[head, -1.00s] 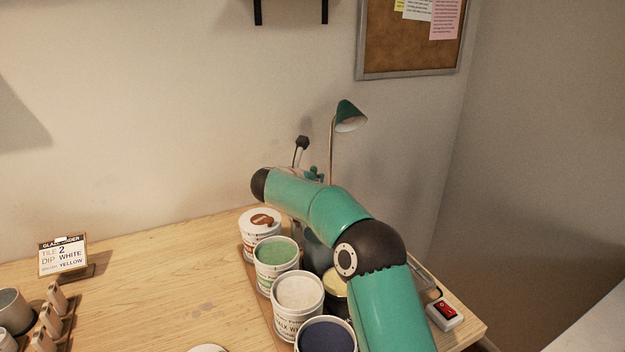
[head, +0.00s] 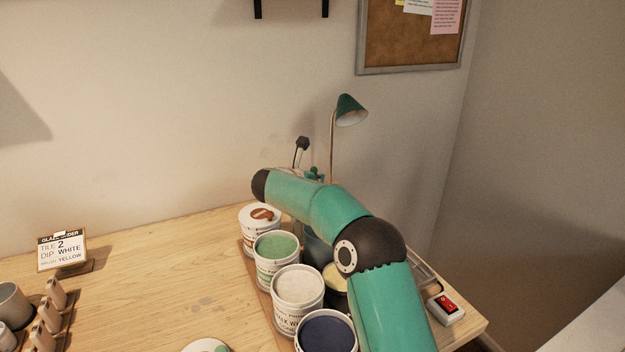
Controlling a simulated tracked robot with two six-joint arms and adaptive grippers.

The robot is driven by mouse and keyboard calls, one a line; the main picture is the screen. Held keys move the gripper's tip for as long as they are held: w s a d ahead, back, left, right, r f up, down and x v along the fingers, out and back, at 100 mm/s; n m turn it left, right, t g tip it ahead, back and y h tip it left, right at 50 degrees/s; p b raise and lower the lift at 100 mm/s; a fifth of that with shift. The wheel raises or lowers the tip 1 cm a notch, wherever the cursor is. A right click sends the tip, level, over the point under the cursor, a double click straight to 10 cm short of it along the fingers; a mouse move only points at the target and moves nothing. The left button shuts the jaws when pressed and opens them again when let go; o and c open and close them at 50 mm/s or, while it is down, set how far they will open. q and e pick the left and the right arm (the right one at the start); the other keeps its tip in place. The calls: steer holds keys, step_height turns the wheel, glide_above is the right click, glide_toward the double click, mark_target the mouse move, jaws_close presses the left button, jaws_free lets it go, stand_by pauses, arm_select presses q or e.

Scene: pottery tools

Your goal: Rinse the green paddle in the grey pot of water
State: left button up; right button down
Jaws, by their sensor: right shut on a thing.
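My right arm (head: 322,208) reaches in from the bottom right, over the row of glaze tubs, with its dark wrist joint at the left end. Its gripper fingers and what they hold are hidden, apparently behind the arm. I cannot make out the green paddle. A small green piece (head: 314,174) shows just above the arm, but I cannot tell what it is. A grey pot (head: 12,304) stands at the left edge, partly cut off; I cannot see whether it holds water. My left gripper is not in view.
Tubs of green (head: 277,246), white (head: 298,285) and dark blue glaze (head: 326,334) stand under the arm. A card (head: 62,250), tile rack (head: 50,318), green lamp (head: 350,110) and red switch (head: 446,308) surround them. The middle-left table (head: 150,280) is clear.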

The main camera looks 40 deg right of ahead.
steer(key=shift+s+f, duration=0.1)
steer(key=shift+f, duration=0.15)
stand_by(1.0)
steer(key=c, duration=1.1)
jaws_free()
steer(key=shift+s+a+r, duration=0.1)
steer(key=shift+a+r, duration=0.15)
steer(key=shift+a, duration=0.2)
steer(key=v, duration=1)
steer(key=shift+s+a+r, duration=0.1)
steer(key=shift+s+a, duration=0.1)
steer(key=shift+a, duration=0.15)
